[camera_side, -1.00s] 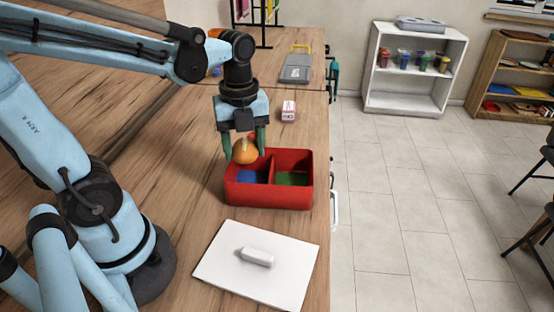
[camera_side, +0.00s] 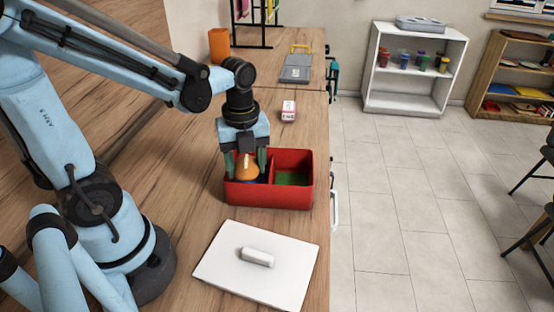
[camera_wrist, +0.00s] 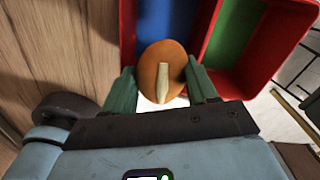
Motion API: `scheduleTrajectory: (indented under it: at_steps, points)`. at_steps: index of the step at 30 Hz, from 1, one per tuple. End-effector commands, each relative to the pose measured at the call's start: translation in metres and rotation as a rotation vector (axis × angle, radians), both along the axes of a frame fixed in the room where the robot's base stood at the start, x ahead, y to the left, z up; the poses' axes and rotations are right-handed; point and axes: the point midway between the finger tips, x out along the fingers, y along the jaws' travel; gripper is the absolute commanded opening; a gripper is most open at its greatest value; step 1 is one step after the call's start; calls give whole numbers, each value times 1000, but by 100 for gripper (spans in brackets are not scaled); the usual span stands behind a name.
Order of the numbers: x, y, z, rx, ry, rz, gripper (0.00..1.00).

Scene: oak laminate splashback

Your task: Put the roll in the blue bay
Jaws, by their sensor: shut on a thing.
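The brown-orange roll (camera_side: 246,168) has a pale stripe on top. My gripper (camera_side: 246,166) is shut on it, one green finger on each side. The other compartment has a green floor (camera_side: 292,178) and looks empty.
The counter's right edge is close to the box.

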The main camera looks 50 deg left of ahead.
Motion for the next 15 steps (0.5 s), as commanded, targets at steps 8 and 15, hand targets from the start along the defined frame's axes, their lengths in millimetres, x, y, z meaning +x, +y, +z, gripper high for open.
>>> scheduleTrajectory:
  at_steps: [8,15]
  points:
    - [0,0,-4,0,0,0,61]
    - [0,0,-4,0,1,0,83]
